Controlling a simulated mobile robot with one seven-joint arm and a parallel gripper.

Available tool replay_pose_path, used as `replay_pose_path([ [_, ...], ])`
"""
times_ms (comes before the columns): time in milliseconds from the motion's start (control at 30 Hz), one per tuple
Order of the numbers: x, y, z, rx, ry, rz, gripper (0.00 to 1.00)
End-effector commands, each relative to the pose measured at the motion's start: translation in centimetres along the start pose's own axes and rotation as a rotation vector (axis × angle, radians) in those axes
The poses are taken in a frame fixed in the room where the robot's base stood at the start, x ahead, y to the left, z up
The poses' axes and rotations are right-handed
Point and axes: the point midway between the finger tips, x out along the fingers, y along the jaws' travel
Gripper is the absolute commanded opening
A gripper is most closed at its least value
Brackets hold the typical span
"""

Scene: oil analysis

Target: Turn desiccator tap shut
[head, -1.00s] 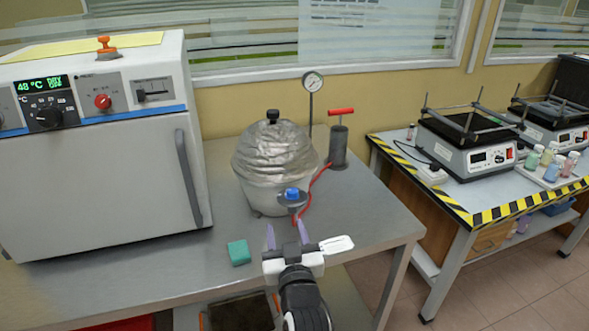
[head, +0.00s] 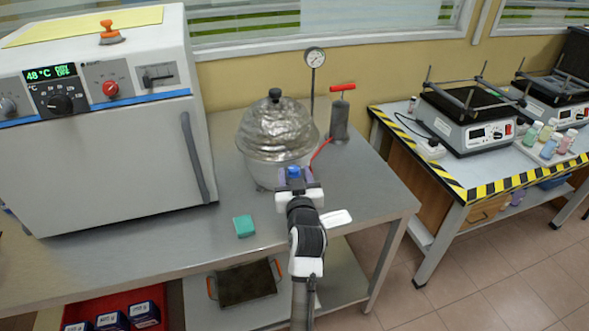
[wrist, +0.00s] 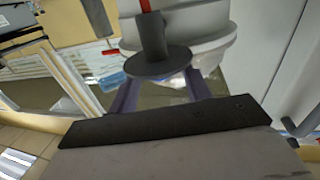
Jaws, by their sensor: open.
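The desiccator (head: 277,135) stands on the steel bench, with a silvery domed lid and a black knob on top. Its blue tap (head: 293,172) is at the front, where a red hose (head: 320,152) runs up toward the pump. My gripper (head: 295,178) is open at the tap, with purple fingers to either side of it in the head view. In the wrist view the fingers (wrist: 158,80) reach past both sides of a dark grey disc (wrist: 155,63) with a stem and red hose. The disc hides most of the tap there, so contact cannot be told.
A grey oven (head: 100,140) fills the bench's left. A teal block (head: 244,226) lies near the front edge. Bare bench (head: 370,195) lies to the right.

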Motion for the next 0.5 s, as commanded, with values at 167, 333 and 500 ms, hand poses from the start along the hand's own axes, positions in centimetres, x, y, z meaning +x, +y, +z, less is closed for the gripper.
replay_pose_path([
  [167,0.79,-0.04,-0.05,0.0,0.001,0.0,0.49],
  [333,0.82,-0.04,0.01,0.0,0.001,0.0,0.49],
  [500,0.8,-0.03,0.0,0.0,0.001,0.0,0.34],
])
